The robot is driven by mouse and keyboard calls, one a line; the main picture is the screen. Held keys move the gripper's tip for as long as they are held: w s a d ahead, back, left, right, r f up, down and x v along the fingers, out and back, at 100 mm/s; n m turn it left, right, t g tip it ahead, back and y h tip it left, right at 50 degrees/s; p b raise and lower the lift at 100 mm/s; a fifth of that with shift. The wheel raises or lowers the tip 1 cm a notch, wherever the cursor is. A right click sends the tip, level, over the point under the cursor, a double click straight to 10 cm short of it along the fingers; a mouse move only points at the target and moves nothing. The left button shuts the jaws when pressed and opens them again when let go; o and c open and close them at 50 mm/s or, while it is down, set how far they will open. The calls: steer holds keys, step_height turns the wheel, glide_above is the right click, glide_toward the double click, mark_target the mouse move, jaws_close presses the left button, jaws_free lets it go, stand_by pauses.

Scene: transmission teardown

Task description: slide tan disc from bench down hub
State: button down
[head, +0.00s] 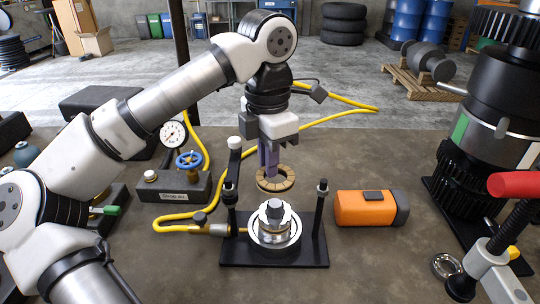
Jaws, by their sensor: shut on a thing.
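A tan disc (277,183), ring-shaped with segments on its face, hangs in my gripper (270,172) in the head view. The gripper's purple fingers are shut on the disc at its back left part. The hub (274,211) is a short metal shaft on a round silver base, standing upright on a black fixture plate (297,256) between two black posts. The disc is held above and slightly behind the hub, apart from it, and looks roughly level. The exact gap between disc and hub cannot be told from this single view.
Black posts (320,207) flank the hub. An orange case (364,208) lies to the right. A gauge block (174,186) with a blue valve and yellow hose stands left. A large gear assembly (485,130) and a red-handled tool (514,184) occupy the right.

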steer(key=shift+f+b, duration=2.05)
steer(key=shift+f, duration=1)
steer(key=shift+s+f+b, duration=0.35)
steer(key=shift+f+b, duration=0.3)
steer(key=shift+f, duration=0.15)
steer(key=c, duration=1.5)
jaws_free()
steer(key=shift+w+r+b, duration=0.1)
steer(key=shift+r+b, duration=0.2)
steer(key=shift+r, duration=0.15)
steer(key=shift+o, duration=0.7)
step_height(320, 180, up, 15)
steer(key=shift+a+f, duration=0.1)
steer(key=shift+a, duration=0.05)
step_height(320, 180, up, 7)
steer(key=p, duration=0.7)
steer(key=shift+p, duration=0.35)
